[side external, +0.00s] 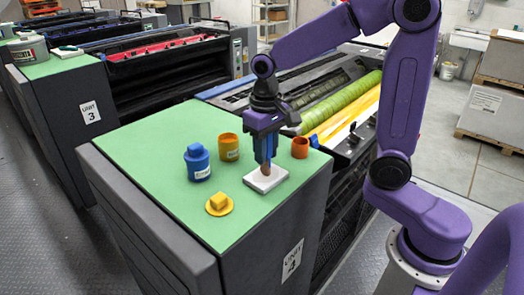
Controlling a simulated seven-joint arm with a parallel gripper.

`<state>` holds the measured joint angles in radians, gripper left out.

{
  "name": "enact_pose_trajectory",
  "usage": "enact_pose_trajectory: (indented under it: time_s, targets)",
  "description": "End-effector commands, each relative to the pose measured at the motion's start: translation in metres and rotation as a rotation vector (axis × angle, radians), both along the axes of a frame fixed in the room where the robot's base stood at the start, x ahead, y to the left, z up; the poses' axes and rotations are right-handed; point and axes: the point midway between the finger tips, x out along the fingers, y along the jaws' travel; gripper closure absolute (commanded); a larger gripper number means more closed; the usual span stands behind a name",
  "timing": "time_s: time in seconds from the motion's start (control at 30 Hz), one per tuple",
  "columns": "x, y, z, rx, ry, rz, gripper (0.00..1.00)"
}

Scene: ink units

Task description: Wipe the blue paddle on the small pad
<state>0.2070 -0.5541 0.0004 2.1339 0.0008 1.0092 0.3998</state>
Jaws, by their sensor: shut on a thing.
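My gripper (266,160) points down over the small white pad (275,183), near the right edge of the green top. It is shut on a narrow paddle, and a brownish tip (266,170) shows below the fingers at the pad. A blue upright part (272,146) shows at the fingers; I cannot tell where finger ends and paddle begins. The tip looks to be touching the pad or just above it. Most of the paddle is hidden by the fingers.
A blue pot (198,166) with a blue top, a yellow pot (229,147) and an orange-red pot (300,148) stand around the pad. A yellow lid (219,204) lies in front. The green top (150,150) is clear at the left. Rollers (345,103) lie behind.

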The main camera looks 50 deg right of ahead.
Motion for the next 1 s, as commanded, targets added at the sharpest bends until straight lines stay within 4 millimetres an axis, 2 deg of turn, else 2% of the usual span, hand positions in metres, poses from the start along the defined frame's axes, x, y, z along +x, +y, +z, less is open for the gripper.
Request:
enact_pose_trajectory:
  time_s: [0.83, 1.0]
  targets:
    - [-0.002, -0.035, -0.002, -0.003, 0.004, -0.003, 1.0]
    - [-0.002, -0.034, -0.001, -0.003, 0.004, -0.001, 1.0]
